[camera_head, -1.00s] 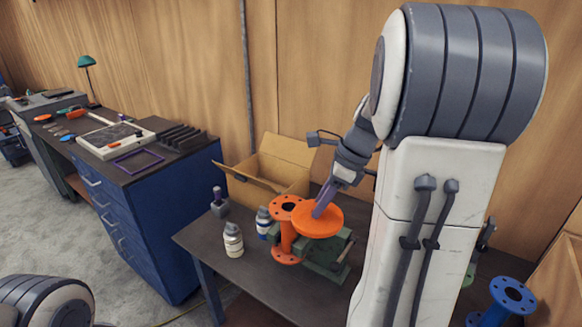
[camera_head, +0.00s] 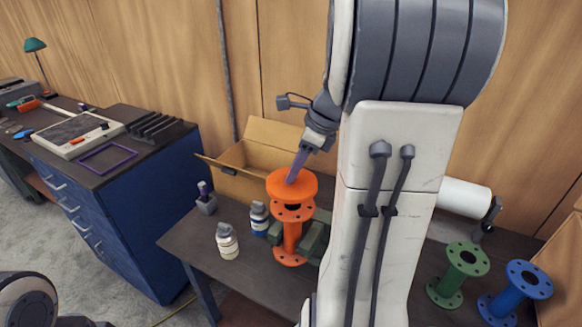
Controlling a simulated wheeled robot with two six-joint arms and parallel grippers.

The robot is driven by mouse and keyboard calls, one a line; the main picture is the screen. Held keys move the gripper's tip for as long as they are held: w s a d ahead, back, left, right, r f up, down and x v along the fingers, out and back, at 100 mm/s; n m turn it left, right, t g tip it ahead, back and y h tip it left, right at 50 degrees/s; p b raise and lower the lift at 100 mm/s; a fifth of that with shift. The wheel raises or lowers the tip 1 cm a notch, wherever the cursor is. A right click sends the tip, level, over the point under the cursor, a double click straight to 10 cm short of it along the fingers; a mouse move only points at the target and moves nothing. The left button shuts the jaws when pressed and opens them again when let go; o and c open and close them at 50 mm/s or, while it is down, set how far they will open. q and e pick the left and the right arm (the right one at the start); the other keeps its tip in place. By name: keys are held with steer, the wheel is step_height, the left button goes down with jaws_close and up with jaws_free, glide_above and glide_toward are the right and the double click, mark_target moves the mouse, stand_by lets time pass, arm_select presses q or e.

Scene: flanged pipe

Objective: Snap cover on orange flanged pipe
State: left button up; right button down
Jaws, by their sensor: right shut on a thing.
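The orange flanged pipe (camera_head: 291,238) stands upright on the dark table, beside a green vise (camera_head: 315,237). Its top flange shows a dark central opening and bolt holes. An orange round cover (camera_head: 281,185) is held by my right gripper (camera_head: 294,177), whose purple fingers are shut on it. The cover sits above and behind the pipe's top flange in the picture and overlaps its far edge; I cannot tell whether they touch. My right arm hides part of the vise and table. My left gripper is out of view; only a bit of my left arm shows at lower left.
Two bottles (camera_head: 228,241) stand left of the pipe, near a small grey holder (camera_head: 206,199). An open cardboard box (camera_head: 240,181) is behind. A green flanged pipe (camera_head: 457,275) and a blue one (camera_head: 514,292) stand at right. A blue cabinet (camera_head: 130,225) is at left.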

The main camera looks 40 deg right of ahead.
mark_target(300, 183)
step_height(300, 183, down, 4)
steer(key=b, duration=0.3)
steer(key=shift+d+r, duration=0.15)
steer(key=shift+r, duration=0.1)
steer(key=shift+f+b, duration=0.65)
steer(key=shift+f, duration=0.35)
steer(key=shift+r+p, duration=0.1)
steer(key=shift+p, duration=0.55)
steer(key=shift+f, duration=0.2)
stand_by(1.0)
steer(key=shift+p, duration=0.45)
steer(key=shift+f, duration=0.25)
stand_by(0.9)
steer(key=shift+s+p, duration=0.1)
steer(key=shift+p, duration=0.2)
steer(key=shift+f, duration=0.1)
stand_by(0.4)
